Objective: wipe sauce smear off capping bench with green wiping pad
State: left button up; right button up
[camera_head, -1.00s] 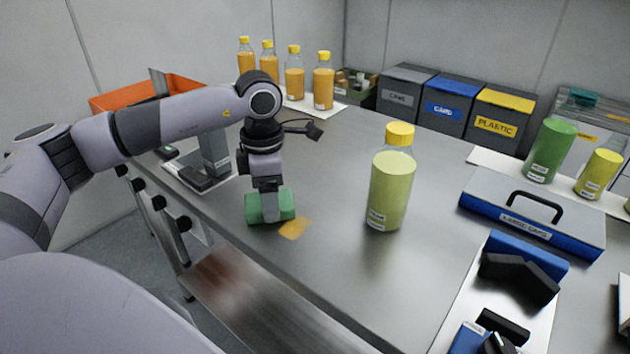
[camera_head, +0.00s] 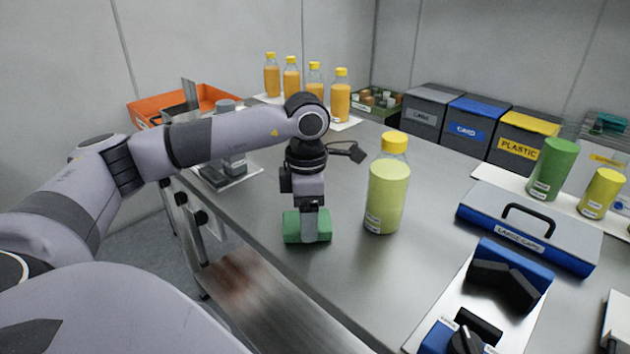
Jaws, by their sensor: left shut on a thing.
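My left gripper (camera_head: 309,228) points down and is shut on the green wiping pad (camera_head: 292,228). The pad is low at the capping bench (camera_head: 330,280), near its front edge; it looks to be on the surface. No orange sauce smear shows on the bench now; the pad and gripper cover the area where it lay, so I cannot tell whether any is left under them. A bottle of pale green liquid with a yellow cap (camera_head: 387,190) stands upright just right of the pad. My right gripper is not in view.
A blue and grey case (camera_head: 530,225) and a white mat with black and blue parts (camera_head: 455,300) lie to the right. Several orange bottles (camera_head: 340,98) stand at the back, beside labelled bins (camera_head: 470,130). An orange tray (camera_head: 150,108) is at far left.

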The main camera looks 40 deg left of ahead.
pick_arm(q)
notch_tip(320, 180, up, 2)
jog(key=shift+r+p, duration=0.25)
jog(key=shift+p, duration=0.05)
jog(key=shift+a+r+p, duration=0.25)
jog(key=shift+r+p, duration=0.9)
jog(key=shift+r, duration=0.2)
jog(key=shift+r+p, duration=0.55)
jog(key=shift+r, duration=0.25)
jog(key=shift+r+p, duration=0.45)
jog(key=shift+r, duration=0.2)
jog(key=shift+d+f, duration=0.1)
